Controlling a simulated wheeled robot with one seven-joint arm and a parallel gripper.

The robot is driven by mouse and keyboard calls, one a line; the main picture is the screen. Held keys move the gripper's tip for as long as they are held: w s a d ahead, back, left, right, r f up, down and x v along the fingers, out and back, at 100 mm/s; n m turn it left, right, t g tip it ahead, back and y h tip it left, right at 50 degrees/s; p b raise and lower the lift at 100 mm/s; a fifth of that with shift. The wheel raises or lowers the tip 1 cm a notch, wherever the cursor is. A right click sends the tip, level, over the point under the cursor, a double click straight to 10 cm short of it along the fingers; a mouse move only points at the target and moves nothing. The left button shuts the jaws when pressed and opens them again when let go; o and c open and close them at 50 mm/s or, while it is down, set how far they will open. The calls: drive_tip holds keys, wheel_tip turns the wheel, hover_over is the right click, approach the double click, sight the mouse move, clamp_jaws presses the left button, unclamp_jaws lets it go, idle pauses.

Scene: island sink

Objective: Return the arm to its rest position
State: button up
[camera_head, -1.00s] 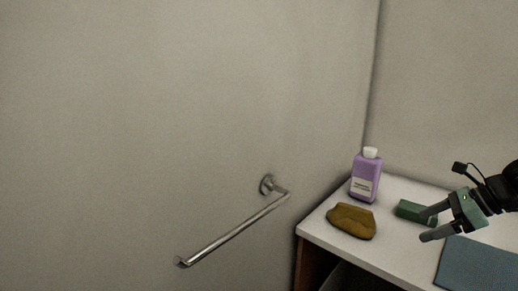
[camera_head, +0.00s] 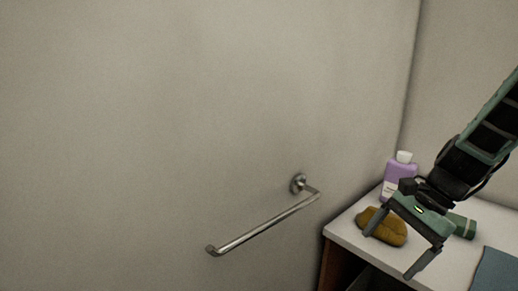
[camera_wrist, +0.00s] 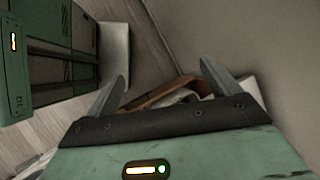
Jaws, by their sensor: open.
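My gripper (camera_head: 393,248) is open and empty in the head view, with its two fingers spread and pointing down and to the left. It is in front of the white counter, overlapping the mustard-coloured cloth or sponge (camera_head: 386,229) in the picture. I cannot tell its exact height above the counter. My gripper's fingers also show in the wrist view (camera_wrist: 165,88), apart and with nothing held between them. My arm reaches in from the upper right of the head view.
The white counter (camera_head: 445,262) holds a purple bottle (camera_head: 396,174), a green block (camera_head: 464,226) partly behind my gripper, and a blue-grey mat (camera_head: 497,272). A metal towel bar (camera_head: 262,226) sticks out from the wall on the left.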

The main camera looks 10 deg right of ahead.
drive_tip(key=s+a+n+h, duration=0.2)
drive_tip(key=s+a+n, duration=0.4)
drive_tip(key=a+n, duration=0.3)
drive_tip(key=s+a+r+n+h, duration=0.1)
drive_tip(key=s+a+n+h, duration=0.2)
drive_tip(key=s+a+n, duration=0.4)
drive_tip(key=a+n, duration=0.3)
drive_tip(key=n, duration=0.2)
drive_tip(key=shift+r+g, duration=0.2)
drive_tip(key=shift+g, duration=0.1)
drive_tip(key=shift+s+a+n+h, duration=0.3)
drive_tip(key=shift+s+n, duration=0.15)
drive_tip(key=shift+n, duration=0.35)
drive_tip(key=shift+c, duration=0.3)
